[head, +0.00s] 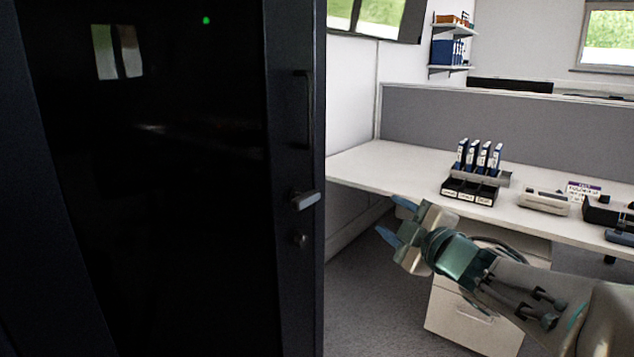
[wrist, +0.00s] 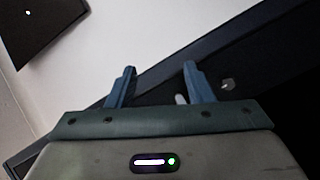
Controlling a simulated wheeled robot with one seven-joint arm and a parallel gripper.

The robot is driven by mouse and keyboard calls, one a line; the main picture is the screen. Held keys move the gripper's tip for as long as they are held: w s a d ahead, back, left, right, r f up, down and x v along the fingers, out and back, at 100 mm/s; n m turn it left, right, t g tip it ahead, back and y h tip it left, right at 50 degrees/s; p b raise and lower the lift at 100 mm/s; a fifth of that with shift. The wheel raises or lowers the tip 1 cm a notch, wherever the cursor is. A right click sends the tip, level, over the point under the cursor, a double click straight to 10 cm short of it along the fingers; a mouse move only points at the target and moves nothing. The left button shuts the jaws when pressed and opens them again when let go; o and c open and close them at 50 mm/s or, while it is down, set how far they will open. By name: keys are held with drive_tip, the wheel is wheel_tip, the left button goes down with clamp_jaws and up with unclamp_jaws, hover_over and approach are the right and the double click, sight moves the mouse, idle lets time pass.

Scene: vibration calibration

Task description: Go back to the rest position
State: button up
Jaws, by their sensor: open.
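My gripper (head: 391,218) is in the middle of the head view, its blue fingers apart and empty, pointing left toward the black cabinet door. In the wrist view the two fingers (wrist: 160,84) are spread, with part of the dark cabinet (wrist: 255,65) behind them. The grey door handle (head: 306,200) is to the left of the fingertips in the head view, with a visible gap between them. A small light piece, perhaps this handle, shows between the fingers in the wrist view (wrist: 181,99).
A tall black cabinet (head: 150,230) fills the left side. Behind my arm is a white desk (head: 390,165) with a rack of blue-and-white modules (head: 478,172), a grey device (head: 544,202) and dark equipment at right. White drawers (head: 460,318) stand below it. Grey floor shows between cabinet and drawers.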

drive_tip(key=s+d+r+m+g+h+p, duration=0.55)
drive_tip(key=m+h+p, duration=0.35)
drive_tip(key=m+p, duration=0.35)
drive_tip(key=s+a+m+g+y+p, duration=0.1)
drive_tip(key=s+g+p, duration=0.3)
drive_tip(key=s, duration=0.4)
drive_tip(key=s+a+m+g+y+p, duration=0.1)
drive_tip(key=s+a+m+g+p, duration=0.2)
drive_tip(key=s+p, duration=0.3)
drive_tip(key=shift+s+a+f+m+g, duration=0.25)
drive_tip(key=shift+s+a+m+g, duration=0.15)
drive_tip(key=shift+s+a, duration=0.5)
drive_tip(key=shift+c, duration=1.2)
